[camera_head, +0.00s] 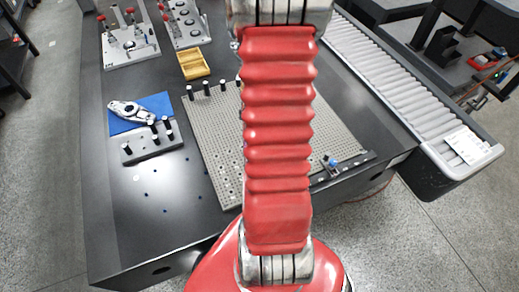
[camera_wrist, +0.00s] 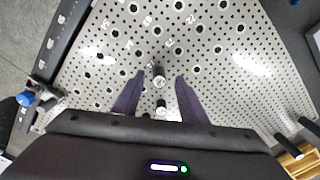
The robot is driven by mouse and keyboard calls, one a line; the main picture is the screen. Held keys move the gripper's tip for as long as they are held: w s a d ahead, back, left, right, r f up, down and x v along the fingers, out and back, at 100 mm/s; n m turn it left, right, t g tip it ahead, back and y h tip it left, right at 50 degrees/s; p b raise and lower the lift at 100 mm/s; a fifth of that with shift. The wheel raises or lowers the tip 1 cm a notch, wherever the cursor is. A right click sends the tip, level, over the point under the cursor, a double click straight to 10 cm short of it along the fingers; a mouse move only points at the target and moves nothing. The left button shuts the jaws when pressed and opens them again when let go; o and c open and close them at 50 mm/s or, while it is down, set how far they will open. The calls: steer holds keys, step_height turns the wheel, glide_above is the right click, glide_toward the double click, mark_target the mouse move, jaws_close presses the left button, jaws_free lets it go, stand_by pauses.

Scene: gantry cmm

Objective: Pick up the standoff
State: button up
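In the wrist view a small upright cylinder with a pale, shiny top, apparently a standoff (camera_wrist: 159,80), is on the perforated plate between my fingers. A second similar pale top (camera_wrist: 161,106) shows just below it, nearer the gripper body. My gripper (camera_wrist: 160,75) is open, with its two dark purple fingers apart on either side, and no contact is visible. How far the fingertips are above the plate is hard to tell. In the head view my red arm hides the gripper and this spot. Black posts with white tops (camera_head: 206,89) stand along the plate's far left edge.
The perforated plate (camera_head: 211,143) lies on a dark table. A yellow tray (camera_head: 194,64) is behind it. A blue mat (camera_head: 152,104) with a metal tool and a block with black pegs (camera_head: 151,146) are left. A blue-knobbed bar (camera_wrist: 27,98) borders the plate.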

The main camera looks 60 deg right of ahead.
steer(key=shift+f, duration=1.5)
steer(key=shift+c, duration=0.3)
jaws_close()
